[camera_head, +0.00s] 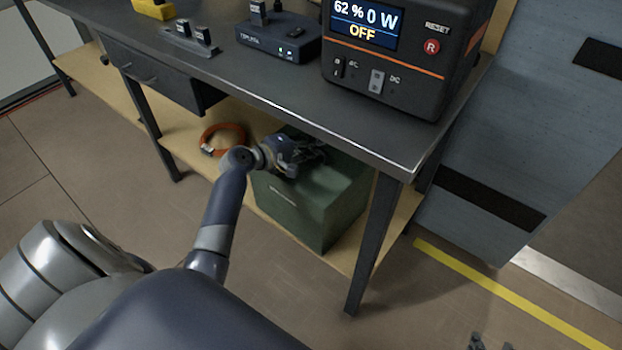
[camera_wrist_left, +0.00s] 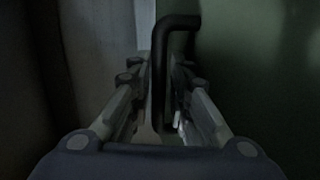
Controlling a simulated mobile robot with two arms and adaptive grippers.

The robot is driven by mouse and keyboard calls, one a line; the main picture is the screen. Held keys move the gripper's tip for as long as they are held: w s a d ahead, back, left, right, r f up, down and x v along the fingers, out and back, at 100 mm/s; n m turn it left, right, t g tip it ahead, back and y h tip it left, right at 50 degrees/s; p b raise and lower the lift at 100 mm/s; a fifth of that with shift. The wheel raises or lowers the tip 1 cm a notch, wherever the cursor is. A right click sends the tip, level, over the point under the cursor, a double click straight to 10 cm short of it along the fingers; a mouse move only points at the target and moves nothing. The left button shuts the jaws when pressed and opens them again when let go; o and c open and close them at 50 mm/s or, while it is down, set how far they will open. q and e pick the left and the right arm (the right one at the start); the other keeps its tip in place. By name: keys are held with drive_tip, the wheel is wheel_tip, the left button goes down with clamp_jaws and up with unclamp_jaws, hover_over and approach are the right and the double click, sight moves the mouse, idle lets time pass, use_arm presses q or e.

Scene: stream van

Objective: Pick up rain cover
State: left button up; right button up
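I cannot make out anything that is clearly a rain cover. A dark green box (camera_head: 310,205) stands on the lower shelf under the workbench. My left gripper (camera_head: 312,156) is at the top of this box, below the bench top. In the left wrist view, a black bent bar (camera_wrist_left: 160,85), like a handle, stands between the two spread fingers of my left gripper (camera_wrist_left: 158,90). A gap shows beside the bar, and a green surface (camera_wrist_left: 260,70) lies to the right. Dark tips, likely my right gripper (camera_head: 491,343), just show at the bottom edge.
The dark workbench (camera_head: 270,85) overhangs the shelf, with its front leg (camera_head: 372,245) right of the box. An orange cable coil (camera_head: 222,139) lies left of the box. A power station (camera_head: 400,60) stands on the bench.

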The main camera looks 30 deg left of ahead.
use_arm(q)
clamp_jaws()
drive_tip(key=shift+r, duration=0.1)
idle(0.3)
